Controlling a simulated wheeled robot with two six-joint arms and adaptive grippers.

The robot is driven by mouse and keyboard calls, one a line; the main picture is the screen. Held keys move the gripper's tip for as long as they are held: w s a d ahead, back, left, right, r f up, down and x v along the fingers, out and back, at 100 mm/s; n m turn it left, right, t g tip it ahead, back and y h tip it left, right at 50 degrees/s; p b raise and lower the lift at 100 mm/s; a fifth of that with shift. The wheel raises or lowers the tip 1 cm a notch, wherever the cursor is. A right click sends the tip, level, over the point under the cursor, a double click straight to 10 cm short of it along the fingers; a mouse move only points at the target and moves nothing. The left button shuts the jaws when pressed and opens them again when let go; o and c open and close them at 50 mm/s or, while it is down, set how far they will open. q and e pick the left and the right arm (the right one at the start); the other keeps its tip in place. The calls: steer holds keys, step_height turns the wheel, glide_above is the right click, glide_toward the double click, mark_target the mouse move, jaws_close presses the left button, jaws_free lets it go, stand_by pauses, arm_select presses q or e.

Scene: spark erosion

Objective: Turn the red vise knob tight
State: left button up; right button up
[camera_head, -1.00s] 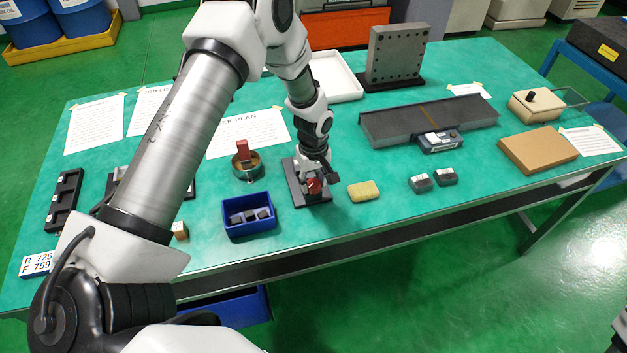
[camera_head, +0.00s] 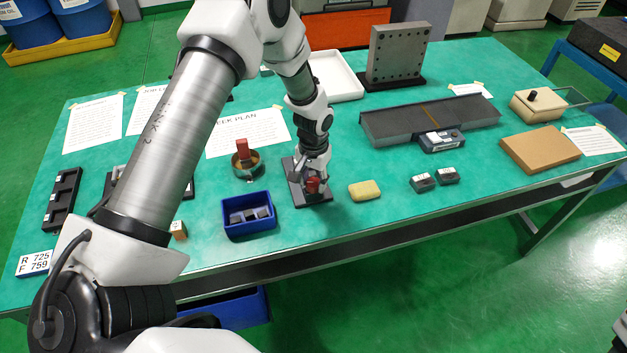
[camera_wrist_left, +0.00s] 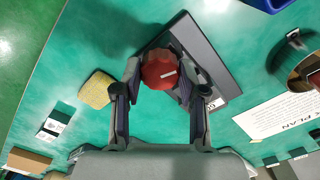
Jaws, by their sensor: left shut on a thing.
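The red vise knob (camera_head: 312,185) sits on the small vise, whose dark base plate (camera_head: 296,196) lies on the green table, right of the blue bin. My left gripper (camera_head: 313,180) points down over the vise. In the left wrist view its two fingers (camera_wrist_left: 158,80) stand on either side of the knob, shut on it. The vise jaws are mostly hidden. My right gripper is not in view.
A blue bin (camera_head: 228,230) with dark blocks stands left of the vise. A yellow sponge (camera_head: 364,190) lies close on its right. A round dish (camera_head: 256,170) with a red-handled thing stands behind the bin.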

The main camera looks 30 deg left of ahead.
mark_target(313, 182)
arm_select(q)
steer(key=m, duration=0.4)
steer(key=shift+m+b, duration=0.3)
steer(key=shift+b, duration=0.05)
steer(key=shift+m, duration=1.9)
steer(key=o, duration=1.1)
steer(key=shift+o, duration=0.2)
step_height(313, 182, up, 12)
steer(key=shift+f, duration=0.1)
